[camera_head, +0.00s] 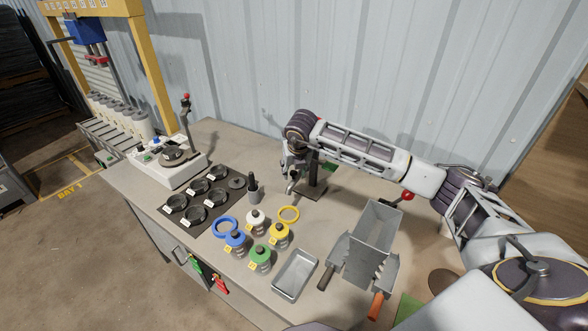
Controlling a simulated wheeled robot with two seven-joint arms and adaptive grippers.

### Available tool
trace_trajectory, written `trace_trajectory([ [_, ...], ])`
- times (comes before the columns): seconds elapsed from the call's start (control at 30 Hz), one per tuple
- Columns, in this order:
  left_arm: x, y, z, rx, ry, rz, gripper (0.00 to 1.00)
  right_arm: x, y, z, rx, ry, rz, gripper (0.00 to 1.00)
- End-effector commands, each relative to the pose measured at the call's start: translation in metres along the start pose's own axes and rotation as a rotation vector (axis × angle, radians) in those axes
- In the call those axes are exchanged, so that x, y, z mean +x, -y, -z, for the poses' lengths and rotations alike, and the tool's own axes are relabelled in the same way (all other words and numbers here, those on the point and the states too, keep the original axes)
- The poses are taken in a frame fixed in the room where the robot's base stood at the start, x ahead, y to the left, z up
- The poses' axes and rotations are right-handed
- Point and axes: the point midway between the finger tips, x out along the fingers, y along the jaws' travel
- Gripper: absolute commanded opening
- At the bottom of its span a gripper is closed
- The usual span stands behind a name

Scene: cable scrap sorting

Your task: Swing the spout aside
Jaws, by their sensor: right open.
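My right arm reaches in from the right, and my right gripper (291,187) points down over the back middle of the table. It is open, small and partly in shadow. A dark post on a flat dark base (316,194) stands just right of the gripper; its upper part is hidden by my arm. I cannot tell whether the gripper touches it. No part shows clearly as a spout. A grey metal trough (377,222) with an open top lies right of the post, with a black and an orange handle near its front end. My left gripper is not in view.
A corrugated wall stands behind.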

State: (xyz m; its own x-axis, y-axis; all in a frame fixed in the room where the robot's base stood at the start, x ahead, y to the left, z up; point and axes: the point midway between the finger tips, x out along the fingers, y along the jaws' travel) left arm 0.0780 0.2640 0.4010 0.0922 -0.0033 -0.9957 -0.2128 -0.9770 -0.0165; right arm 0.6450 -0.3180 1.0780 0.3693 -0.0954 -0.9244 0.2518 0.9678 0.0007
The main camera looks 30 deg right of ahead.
Motion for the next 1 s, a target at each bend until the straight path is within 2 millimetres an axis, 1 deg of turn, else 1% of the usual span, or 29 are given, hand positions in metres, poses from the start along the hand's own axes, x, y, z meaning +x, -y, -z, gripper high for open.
trace_trajectory([
  [0.17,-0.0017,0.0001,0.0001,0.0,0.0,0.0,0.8,0.0066,0.0001,0.0001,-0.001,0.0,0.001,0.46],
  [0.43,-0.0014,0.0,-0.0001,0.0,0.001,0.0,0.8,0.0076,0.0,0.0003,-0.001,0.001,0.001,0.46],
  [0.47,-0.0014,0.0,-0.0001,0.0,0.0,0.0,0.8,0.0075,0.0,0.0003,-0.001,0.001,0.001,0.43],
  [0.8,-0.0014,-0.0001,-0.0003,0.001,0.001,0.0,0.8,0.0073,0.0,0.0002,-0.001,0.001,0.0,0.0],
  [1.0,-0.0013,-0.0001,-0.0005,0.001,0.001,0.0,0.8,0.0072,0.0,0.0001,-0.001,0.001,0.0,0.0],
])
